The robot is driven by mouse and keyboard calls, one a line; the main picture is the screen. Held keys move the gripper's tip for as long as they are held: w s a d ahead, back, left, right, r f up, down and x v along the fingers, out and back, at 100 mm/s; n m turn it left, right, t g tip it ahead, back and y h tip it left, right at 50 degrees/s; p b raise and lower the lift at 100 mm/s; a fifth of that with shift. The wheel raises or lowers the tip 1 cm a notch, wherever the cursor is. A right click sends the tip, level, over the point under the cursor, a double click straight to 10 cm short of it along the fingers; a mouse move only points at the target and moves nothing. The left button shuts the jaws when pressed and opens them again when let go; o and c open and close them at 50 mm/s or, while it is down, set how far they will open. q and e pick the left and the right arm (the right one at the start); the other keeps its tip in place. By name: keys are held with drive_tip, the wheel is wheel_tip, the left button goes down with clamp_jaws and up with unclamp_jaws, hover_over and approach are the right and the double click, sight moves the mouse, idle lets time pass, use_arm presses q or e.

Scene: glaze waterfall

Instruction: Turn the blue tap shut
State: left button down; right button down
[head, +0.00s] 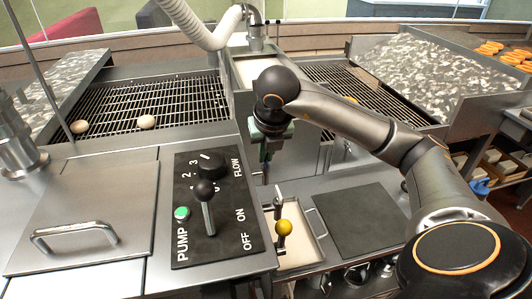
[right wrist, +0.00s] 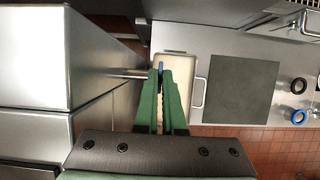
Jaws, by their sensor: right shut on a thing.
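The blue tap handle (right wrist: 160,66) shows as a small strip of blue between the fingertips in the right wrist view, with a metal pipe (right wrist: 128,73) running to it from the left cabinet. My right gripper (right wrist: 160,76) has its green fingers shut on this handle, which they mostly hide. In the head view my right gripper (head: 265,172) points down beside the control cabinet, and I cannot make out the blue handle there. My left gripper is in neither view.
A pump panel (head: 215,208) with a black lever stands left of the gripper. A yellow knob (head: 284,227) rises close in front. A pale tray (right wrist: 173,112) and a dark square plate (right wrist: 244,90) lie below. Conveyor grids (head: 170,105) lie behind.

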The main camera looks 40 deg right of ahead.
drive_tip(key=c, duration=1)
unclamp_jaws()
drive_tip(key=shift+p+v, duration=1.8)
drive_tip(key=shift+v, duration=4.5)
